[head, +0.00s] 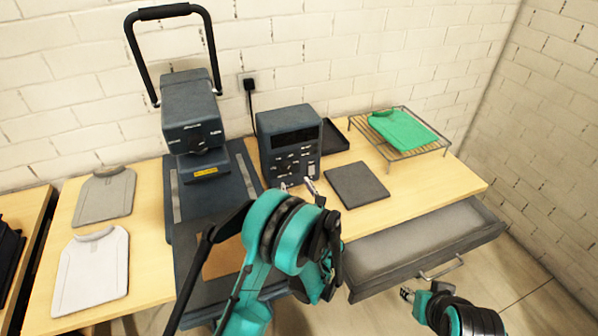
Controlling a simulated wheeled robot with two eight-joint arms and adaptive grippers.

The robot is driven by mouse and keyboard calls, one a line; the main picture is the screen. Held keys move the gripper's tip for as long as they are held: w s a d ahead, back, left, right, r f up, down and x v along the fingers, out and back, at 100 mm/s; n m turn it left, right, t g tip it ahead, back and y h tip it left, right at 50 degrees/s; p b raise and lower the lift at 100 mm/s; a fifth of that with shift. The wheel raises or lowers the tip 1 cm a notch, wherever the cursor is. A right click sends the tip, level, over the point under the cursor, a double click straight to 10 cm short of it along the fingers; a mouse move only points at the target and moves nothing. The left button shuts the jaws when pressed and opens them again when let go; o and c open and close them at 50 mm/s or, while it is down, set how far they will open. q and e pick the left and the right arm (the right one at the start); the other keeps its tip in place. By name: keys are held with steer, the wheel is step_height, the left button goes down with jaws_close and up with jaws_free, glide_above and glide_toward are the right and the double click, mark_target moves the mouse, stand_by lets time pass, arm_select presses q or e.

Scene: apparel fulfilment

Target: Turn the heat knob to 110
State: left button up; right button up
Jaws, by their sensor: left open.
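A dark control box (289,141) stands on the table beside the heat press (193,118). Its front has a dark display and several small knobs and switches. I cannot tell which is the heat knob, and the markings are too small to read. My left gripper (296,187) is open at the lower front of the box, with its fingertips near the lowest controls. I cannot tell if it touches a knob. My arm hides the area below. My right gripper (406,294) is low at the right, near the drawer, and its jaws are unclear.
An open grey drawer (425,245) juts out at the front right. A dark flat pad (356,185) and a wire rack (400,152) with a folded green shirt (402,129) are at right. Grey (104,196) and white (91,272) shirts lie at left.

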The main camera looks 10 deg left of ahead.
mark_target(287, 171)
arm_select(q)
steer(key=b+x, duration=0.1)
steer(key=x, duration=0.6)
steer(key=shift+w+a, duration=0.1)
steer(key=shift+a, duration=0.1)
steer(key=c, duration=1.1)
